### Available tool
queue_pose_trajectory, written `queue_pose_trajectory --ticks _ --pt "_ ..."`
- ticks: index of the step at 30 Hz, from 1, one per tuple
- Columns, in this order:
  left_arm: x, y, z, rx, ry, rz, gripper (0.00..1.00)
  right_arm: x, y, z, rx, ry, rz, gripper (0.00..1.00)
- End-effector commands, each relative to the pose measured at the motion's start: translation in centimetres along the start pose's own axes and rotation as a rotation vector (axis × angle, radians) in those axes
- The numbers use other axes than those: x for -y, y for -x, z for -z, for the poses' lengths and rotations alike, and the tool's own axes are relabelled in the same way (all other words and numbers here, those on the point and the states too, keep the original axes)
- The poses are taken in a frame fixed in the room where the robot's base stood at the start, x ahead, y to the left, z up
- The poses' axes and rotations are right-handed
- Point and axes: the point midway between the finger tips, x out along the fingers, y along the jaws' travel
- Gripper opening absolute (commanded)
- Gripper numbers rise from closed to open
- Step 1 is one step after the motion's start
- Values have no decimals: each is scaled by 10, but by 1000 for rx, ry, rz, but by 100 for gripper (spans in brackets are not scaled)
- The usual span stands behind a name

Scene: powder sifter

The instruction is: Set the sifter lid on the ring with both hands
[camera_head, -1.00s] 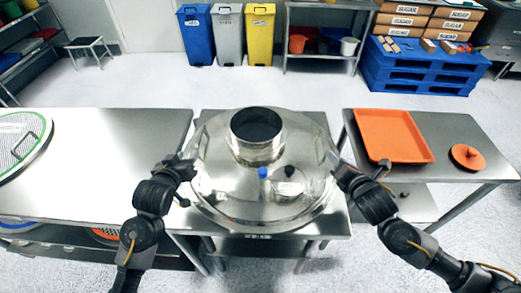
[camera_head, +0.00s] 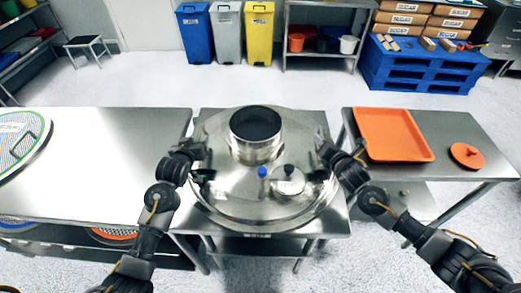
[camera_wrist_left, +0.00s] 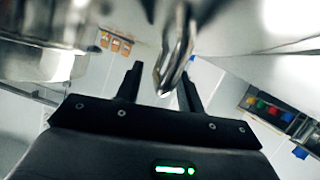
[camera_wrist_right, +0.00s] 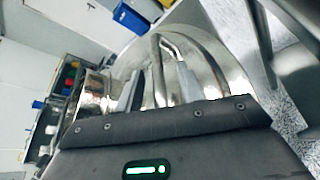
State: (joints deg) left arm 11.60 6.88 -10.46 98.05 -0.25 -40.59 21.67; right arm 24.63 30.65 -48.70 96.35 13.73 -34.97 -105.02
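The steel sifter lid (camera_head: 222,185), with a wide open spout (camera_head: 256,138), a blue knob and a small round black-knobbed cap, lies roughly level on the centre stand. The ring under it is hidden by the lid, so I cannot tell how it seats. My left gripper (camera_head: 203,160) is at the lid's left side; in the left wrist view a steel handle (camera_wrist_left: 177,55) lies between its spread fingers. My right gripper (camera_head: 322,160) is at the right side; in the right wrist view its fingers stand apart around a handle (camera_wrist_right: 157,70).
A steel table on the left holds a green mesh screen (camera_head: 22,138). A table on the right holds an orange tray (camera_head: 394,136) and an orange round piece (camera_head: 467,156). Bins, a shelf and a blue pallet (camera_head: 420,75) stand far back.

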Motion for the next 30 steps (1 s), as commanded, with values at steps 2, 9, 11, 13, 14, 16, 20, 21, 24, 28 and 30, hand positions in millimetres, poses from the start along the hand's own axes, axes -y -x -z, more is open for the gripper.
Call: queue_pose_trajectory --ticks 2,9,11,13,14,16,20,21,24,28,30 --pt "0 0 0 0 0 0 38 0 0 0 0 0 0 38" --pt "0 0 0 0 0 0 21 0 0 0 0 0 0 21" --pt "0 0 0 0 0 0 13 0 0 0 0 0 0 13" --pt "0 0 0 0 0 0 4 0 0 0 0 0 0 4" --pt "0 0 0 0 0 0 0 0 0 0 0 0 0 0" --pt "0 0 0 0 0 0 0 0 0 0 0 0 0 0" --pt "0 0 0 0 0 0 0 0 0 0 0 0 0 0" --pt "0 0 0 0 0 0 0 0 0 0 0 0 0 0" --pt "0 0 0 0 0 0 0 0 0 0 0 0 1 0" --pt "0 0 0 0 0 -1 0 0 0 0 0 0 1 0" --pt "0 0 0 0 0 -1 0 0 0 0 0 0 1 0"
